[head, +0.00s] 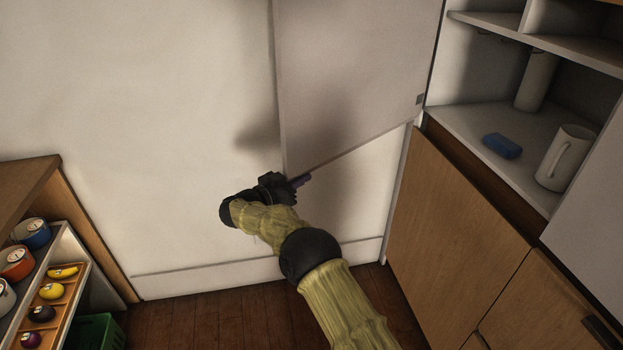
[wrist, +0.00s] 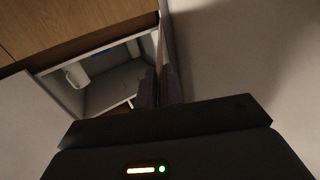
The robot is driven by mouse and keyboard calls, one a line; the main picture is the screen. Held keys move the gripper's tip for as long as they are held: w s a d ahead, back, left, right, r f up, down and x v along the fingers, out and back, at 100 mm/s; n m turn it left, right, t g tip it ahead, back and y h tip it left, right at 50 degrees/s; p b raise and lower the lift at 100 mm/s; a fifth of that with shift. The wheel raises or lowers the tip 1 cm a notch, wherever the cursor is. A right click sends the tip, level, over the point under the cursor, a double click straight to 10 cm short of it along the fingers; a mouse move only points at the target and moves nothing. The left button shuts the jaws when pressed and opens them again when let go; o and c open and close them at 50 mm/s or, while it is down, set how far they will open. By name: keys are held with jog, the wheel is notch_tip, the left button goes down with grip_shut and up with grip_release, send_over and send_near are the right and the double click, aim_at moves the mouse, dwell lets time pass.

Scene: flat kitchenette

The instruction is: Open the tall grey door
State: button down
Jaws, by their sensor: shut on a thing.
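The tall grey door (head: 350,80) stands swung well out from the cupboard on the right, with its hinge side by the cupboard frame. The cupboard interior (head: 480,115) shows open beside it. In the wrist view, the fingers (wrist: 160,88) sit on either side of the door (wrist: 162,45), which shows nearly edge-on. The gripper is shut on the door. The exact contact is dark and partly hidden by the gripper body.
Wooden cabinet fronts (head: 450,220) lie below. At left stand a wooden unit with pots (head: 32,234) and a green crate (head: 97,332). The wall is close behind the door.

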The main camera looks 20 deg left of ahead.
jog(key=shift+s+a, duration=0.1)
jog(key=shift+a, duration=0.35)
jog(key=c, duration=1.5)
grip_release()
jog(key=shift+s+a+r, duration=0.1)
jog(key=shift+s+r, duration=0.05)
jog(key=shift+s, duration=0.05)
jog(key=shift+c, duration=0.2)
jog(key=shift+w+d, duration=0.25)
jog(key=v, duration=1.7)
jog(key=shift+a, duration=0.25)
